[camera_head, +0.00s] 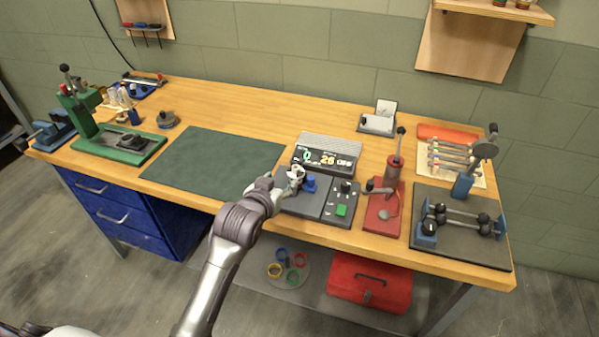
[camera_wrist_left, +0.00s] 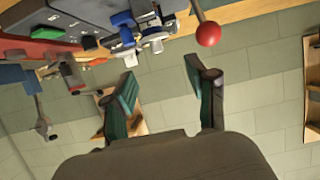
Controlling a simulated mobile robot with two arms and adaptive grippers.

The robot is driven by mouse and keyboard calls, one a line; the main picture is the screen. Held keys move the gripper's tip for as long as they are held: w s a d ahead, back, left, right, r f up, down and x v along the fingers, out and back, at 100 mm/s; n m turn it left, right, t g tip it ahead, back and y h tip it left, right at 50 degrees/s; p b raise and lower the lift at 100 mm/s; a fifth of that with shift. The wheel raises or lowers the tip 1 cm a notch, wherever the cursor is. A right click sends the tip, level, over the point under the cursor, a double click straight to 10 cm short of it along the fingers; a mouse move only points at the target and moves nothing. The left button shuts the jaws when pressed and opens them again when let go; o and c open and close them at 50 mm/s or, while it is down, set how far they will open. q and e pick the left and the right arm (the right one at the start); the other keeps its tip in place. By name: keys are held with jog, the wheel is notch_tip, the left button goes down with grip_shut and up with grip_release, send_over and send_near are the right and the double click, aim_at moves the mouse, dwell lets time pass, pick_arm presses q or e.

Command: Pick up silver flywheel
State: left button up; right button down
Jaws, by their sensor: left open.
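My left arm reaches over the front edge of the workbench, and its gripper (camera_head: 284,186) is at the left of a dark grey device (camera_head: 302,198) with a blue knob. A small silver part (camera_head: 297,173), which may be the silver flywheel, stands on this device close to the gripper, which partly hides it. In the left wrist view my gripper (camera_wrist_left: 161,74) has its two fingers apart with nothing between them. Silver, rounded parts (camera_wrist_left: 152,38) lie just beyond the fingertips; I cannot tell which one is the flywheel. My right gripper is not in view.
A red-ball lever (camera_wrist_left: 208,34) is close to one fingertip in the wrist view. A display box (camera_head: 326,155) stands behind the device, and a red hand press (camera_head: 385,205) is to its right. A green mat (camera_head: 215,160) leaves clear room to the left.

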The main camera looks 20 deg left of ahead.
aim_at(294, 170)
pick_arm(q)
jog(key=x, duration=0.6)
jog(key=shift+w+d+f+p, duration=0.1)
jog(key=shift+w+p, duration=0.25)
jog(key=shift+w, duration=0.05)
jog(key=shift+p+x, duration=0.45)
jog(key=shift+x, duration=1.9)
jog(key=shift+s+d+f, duration=0.1)
jog(key=shift+s, duration=0.05)
grip_shut()
